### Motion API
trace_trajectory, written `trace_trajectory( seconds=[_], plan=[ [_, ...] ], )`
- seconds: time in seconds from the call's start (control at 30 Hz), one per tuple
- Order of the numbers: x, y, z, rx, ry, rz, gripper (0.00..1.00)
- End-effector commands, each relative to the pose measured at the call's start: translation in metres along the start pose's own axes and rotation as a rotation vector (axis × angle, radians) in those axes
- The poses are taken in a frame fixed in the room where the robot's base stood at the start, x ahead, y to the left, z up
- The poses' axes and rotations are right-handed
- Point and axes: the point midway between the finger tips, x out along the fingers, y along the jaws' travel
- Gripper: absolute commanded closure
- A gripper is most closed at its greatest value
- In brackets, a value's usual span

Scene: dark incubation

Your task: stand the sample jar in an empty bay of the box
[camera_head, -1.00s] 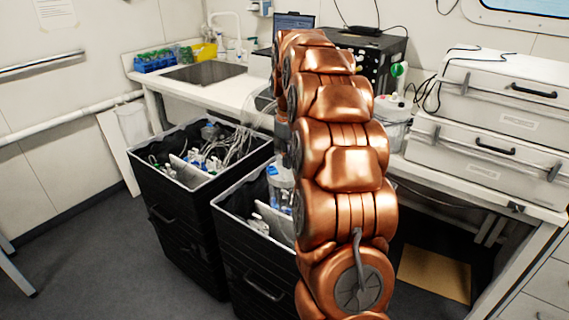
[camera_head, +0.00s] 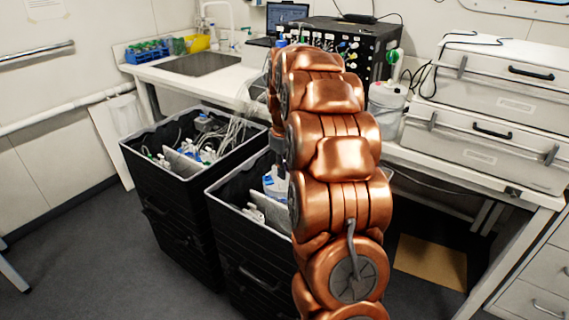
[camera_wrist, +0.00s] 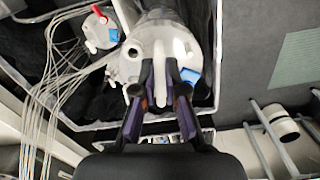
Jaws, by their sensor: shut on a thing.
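The sample jar is clear with a white lid and a blue cap. In the head view the jar (camera_head: 270,184) shows partly inside the front black box (camera_head: 207,196), beside my arm. In the wrist view the jar (camera_wrist: 178,38) is upright under my gripper, within the white-rimmed opening of the box (camera_wrist: 217,55). My gripper (camera_wrist: 160,90) is shut on the white lid part of the jar, with a finger on each side. Its base is hidden, so I cannot tell whether it touches the box floor. My arm hides the right part of the box.
A second black box (camera_head: 128,148) to the left holds bottles and tubing. Its tubing (camera_wrist: 50,75) shows near the jar in the wrist view. Behind are a white bench (camera_head: 215,88) with a sink, a black instrument (camera_head: 345,50) and white cases (camera_head: 490,100).

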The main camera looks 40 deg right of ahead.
Motion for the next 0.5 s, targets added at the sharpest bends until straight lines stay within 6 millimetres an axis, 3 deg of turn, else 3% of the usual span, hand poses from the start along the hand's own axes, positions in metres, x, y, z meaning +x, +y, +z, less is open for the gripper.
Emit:
trace_trajectory(
  seconds=[0.5],
  plan=[
    [0.051,0.0,0.0,0.001,0.001,0.0,1.0]
  ],
)
